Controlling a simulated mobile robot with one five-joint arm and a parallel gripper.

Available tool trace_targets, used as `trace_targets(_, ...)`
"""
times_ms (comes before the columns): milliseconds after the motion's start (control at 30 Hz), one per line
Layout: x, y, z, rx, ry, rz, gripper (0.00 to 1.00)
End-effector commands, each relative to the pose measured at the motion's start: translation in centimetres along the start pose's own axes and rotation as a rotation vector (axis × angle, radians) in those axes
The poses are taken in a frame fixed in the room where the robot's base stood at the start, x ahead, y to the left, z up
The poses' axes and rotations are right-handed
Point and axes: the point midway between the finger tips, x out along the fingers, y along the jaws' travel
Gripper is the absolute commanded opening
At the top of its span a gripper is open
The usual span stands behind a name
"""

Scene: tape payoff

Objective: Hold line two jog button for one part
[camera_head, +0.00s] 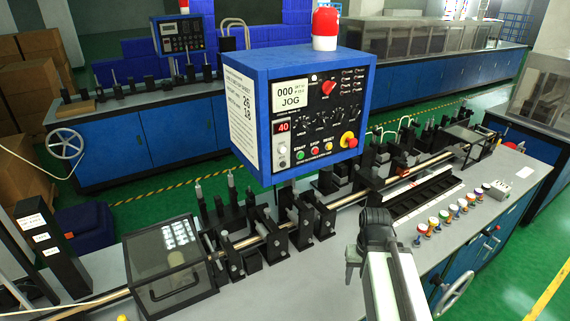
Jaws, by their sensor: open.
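A blue control box (300,110) stands over the near line, with a red beacon on top. Its display (292,95) reads 000 and JOG. A second control box (180,35) stands on the far line. I cannot read which box is line two. My gripper (362,240) is open, low and right of the near box, touching no button; its fingers are partly hidden.
A red emergency stop (348,139) sits at the near panel's lower right. The near bench (300,295) carries a clear-lidded box (170,262), roller stands and a long rod.

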Motion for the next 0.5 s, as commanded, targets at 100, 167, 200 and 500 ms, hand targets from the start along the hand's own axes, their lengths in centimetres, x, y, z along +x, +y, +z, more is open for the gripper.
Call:
trace_targets(100,0.0,0.0,0.0,0.0,0.0,0.0,0.54)
trace_targets(167,0.0,0.0,0.0,0.0,0.0,0.0,0.54)
trace_targets(200,0.0,0.0,0.0,0.0,0.0,0.0,0.54)
trace_targets(500,0.0,0.0,0.0,0.0,0.0,0.0,0.09)
